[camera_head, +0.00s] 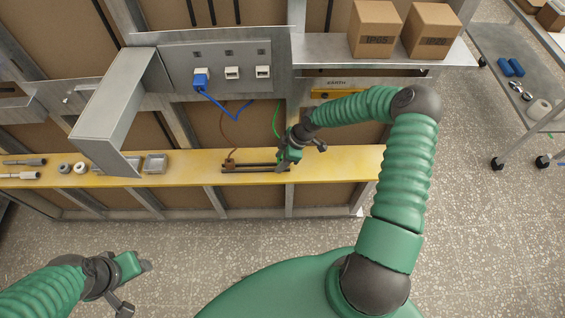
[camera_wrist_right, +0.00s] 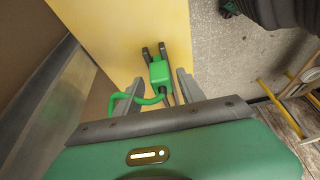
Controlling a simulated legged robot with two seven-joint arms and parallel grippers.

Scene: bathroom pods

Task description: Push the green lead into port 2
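The green lead has a boxy green plug (camera_wrist_right: 159,74) and a curled green cable, seen in the right wrist view at the yellow shelf. In the head view its cable (camera_head: 276,118) rises behind the shelf. My right gripper (camera_wrist_right: 160,82) is open, its fingers on either side of the plug with gaps visible. In the head view the right gripper (camera_head: 284,163) hides the plug. The grey panel (camera_head: 217,55) carries three white ports in a row; the middle port (camera_head: 232,73) and right port (camera_head: 263,71) look empty. My left gripper (camera_head: 138,266) is low at left; its fingers are unclear.
A blue plug (camera_head: 201,80) sits at the left port. A brown plug (camera_head: 230,163) stands on the dark rack (camera_head: 250,170) on the yellow shelf (camera_head: 340,162). A metal bracket (camera_head: 115,112) juts out left of the panel. Cardboard boxes (camera_head: 374,28) stand on the upper right ledge.

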